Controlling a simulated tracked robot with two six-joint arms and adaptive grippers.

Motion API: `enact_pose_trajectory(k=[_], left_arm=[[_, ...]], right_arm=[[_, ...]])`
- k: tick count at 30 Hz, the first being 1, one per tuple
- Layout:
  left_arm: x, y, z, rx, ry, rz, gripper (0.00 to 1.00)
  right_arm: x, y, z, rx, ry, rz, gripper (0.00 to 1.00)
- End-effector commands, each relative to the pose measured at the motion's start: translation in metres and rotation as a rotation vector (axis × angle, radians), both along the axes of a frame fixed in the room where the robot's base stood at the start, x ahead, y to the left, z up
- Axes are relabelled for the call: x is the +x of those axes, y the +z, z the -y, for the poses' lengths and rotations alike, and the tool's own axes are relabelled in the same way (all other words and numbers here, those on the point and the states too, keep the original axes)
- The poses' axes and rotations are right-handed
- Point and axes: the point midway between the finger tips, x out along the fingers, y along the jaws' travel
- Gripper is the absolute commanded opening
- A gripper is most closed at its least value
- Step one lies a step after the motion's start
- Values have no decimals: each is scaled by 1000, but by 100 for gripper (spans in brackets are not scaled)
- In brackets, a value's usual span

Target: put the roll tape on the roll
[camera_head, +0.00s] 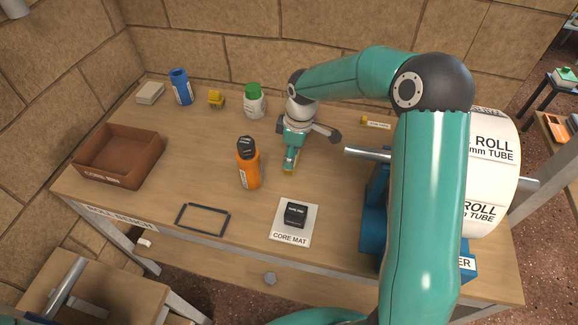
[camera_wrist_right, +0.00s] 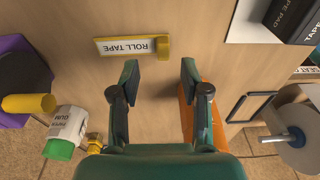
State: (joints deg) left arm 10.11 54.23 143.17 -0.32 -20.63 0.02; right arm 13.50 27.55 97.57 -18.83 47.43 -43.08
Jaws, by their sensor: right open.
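The roll tape is a small yellow piece (camera_wrist_right: 162,47) at one end of a yellow-edged holder labelled ROLL TAPE (camera_wrist_right: 124,47). In the head view the roll tape (camera_head: 364,119) lies on the bench, right of my right gripper (camera_head: 290,165). The large white roll (camera_head: 490,178) sits on a blue stand (camera_head: 373,218) at the right, partly hidden by my right arm. My right gripper is open over the bench, apart from the tape. Its fingers (camera_wrist_right: 161,72) show nothing between them in the wrist view. My left gripper is not in view.
An orange bottle (camera_head: 249,168) stands close beside my right gripper. A brown bin (camera_head: 118,157), black frame (camera_head: 202,232) and core mat (camera_head: 280,225) occupy the left and front.

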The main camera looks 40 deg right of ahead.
Motion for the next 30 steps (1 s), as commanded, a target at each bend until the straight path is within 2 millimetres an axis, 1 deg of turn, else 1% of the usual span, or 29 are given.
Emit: enact_pose_trajectory(k=[5,9,12,18,20,21,26,27,29,30], left_arm=[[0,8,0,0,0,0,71],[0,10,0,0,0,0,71],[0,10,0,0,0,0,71],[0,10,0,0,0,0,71],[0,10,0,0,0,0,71],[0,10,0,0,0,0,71],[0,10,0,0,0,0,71],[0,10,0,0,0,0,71],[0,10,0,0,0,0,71],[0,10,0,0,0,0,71]], right_arm=[[-2,-23,-5,1,2,-6,46],[-1,-42,-6,0,0,-6,46],[0,-47,-6,0,1,-1,46],[0,-47,-6,-1,0,-1,46],[0,-47,-6,-1,0,-1,38],[0,-47,-6,-1,0,-1,31],[0,-47,-6,0,0,-1,4],[0,-47,-6,0,0,-1,2],[0,-47,-6,0,0,-1,2],[0,-47,-6,0,-1,-1,0]])
